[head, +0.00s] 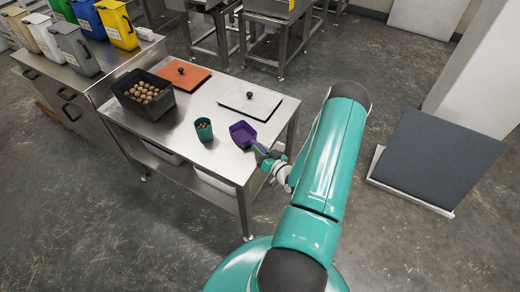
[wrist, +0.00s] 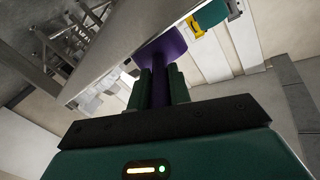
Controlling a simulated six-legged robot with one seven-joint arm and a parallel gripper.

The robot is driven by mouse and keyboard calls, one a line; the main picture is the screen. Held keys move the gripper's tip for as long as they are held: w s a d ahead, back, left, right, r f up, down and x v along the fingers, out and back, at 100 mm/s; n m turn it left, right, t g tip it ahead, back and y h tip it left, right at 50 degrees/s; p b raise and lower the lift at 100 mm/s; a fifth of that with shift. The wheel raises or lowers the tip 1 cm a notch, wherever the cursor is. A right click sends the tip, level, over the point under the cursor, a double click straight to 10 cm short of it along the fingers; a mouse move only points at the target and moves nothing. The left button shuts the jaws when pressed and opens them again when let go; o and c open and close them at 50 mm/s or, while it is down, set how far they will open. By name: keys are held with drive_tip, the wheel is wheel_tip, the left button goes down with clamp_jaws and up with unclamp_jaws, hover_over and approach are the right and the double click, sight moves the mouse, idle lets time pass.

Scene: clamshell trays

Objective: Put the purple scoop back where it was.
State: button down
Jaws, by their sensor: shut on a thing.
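The purple scoop (head: 243,132) is at the near right edge of the steel table, its handle pointing toward my arm. My gripper (head: 270,158) is shut on its handle beside that edge. In the wrist view the purple scoop (wrist: 161,47) extends up from between the two dark green fingers of my gripper (wrist: 159,90). I cannot tell from the head view whether the scoop touches the table top or hangs just above it.
The steel table (head: 215,160) holds a black bin (head: 130,105) of round brown things, a teal cup (head: 204,130) with contents, an orange lid (head: 190,70) and a white lid (head: 255,96), both with black knobs. Several coloured bins stand on the left counter. A dark panel (head: 435,155) leans at right.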

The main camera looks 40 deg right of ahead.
drive_tip(key=c, duration=1.3)
unclamp_jaws()
drive_tip(key=shift+f, duration=0.1)
